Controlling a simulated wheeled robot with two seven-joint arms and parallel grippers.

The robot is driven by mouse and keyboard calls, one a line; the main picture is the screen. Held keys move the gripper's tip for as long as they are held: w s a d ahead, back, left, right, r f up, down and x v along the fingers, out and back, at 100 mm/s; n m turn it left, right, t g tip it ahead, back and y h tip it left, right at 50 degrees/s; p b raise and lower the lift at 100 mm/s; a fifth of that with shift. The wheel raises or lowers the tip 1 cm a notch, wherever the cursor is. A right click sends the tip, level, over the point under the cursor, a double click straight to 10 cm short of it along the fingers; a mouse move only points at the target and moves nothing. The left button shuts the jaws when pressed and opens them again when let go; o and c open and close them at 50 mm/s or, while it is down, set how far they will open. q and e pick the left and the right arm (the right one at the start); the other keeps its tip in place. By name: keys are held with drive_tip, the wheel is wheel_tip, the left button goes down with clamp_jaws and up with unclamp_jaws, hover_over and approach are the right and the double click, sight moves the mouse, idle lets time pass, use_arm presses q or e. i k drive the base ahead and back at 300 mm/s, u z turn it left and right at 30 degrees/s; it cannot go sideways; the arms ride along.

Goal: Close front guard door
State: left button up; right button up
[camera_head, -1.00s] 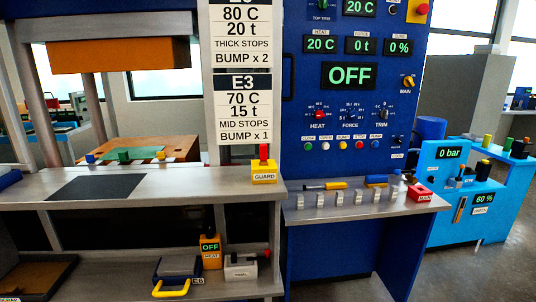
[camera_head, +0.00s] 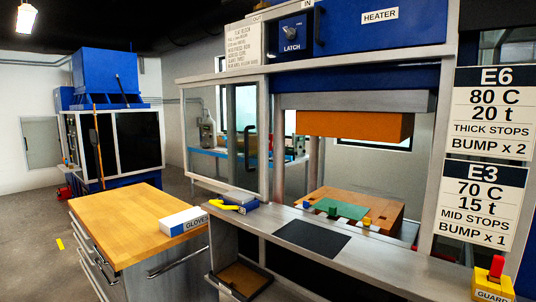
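The front guard door (camera_head: 226,92) appears to be the metal-framed clear panel to the left of the press opening. A dark upright handle (camera_head: 250,142) shows near its right side. The press opening to its right is uncovered, with an orange upper block (camera_head: 355,125) above a brown lower block (camera_head: 385,203) with a green plate (camera_head: 338,209) on it. A yellow GUARD box (camera_head: 493,287) with a red top part stands on the ledge at the lower right. Neither of my grippers is in view.
A grey ledge (camera_head: 380,262) with a black mat (camera_head: 312,238) runs before the press. A wood-topped drawer cabinet (camera_head: 130,222) with a gloves box (camera_head: 184,221) stands at left. A yellow-handled object (camera_head: 228,206) sits at the ledge's left end.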

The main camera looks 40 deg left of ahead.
sight(262, 78)
drive_tip(key=u, duration=2.35)
drive_tip(key=k, duration=0.9)
drive_tip(key=u, duration=1)
drive_tip(key=k, duration=0.35)
drive_tip(key=u, duration=0.3)
drive_tip(key=i, duration=2.05)
drive_tip(key=z, duration=0.75)
drive_tip(key=i, duration=1.5)
drive_tip(key=z, duration=1.75)
drive_tip(key=i, duration=0.95)
drive_tip(key=z, duration=0.85)
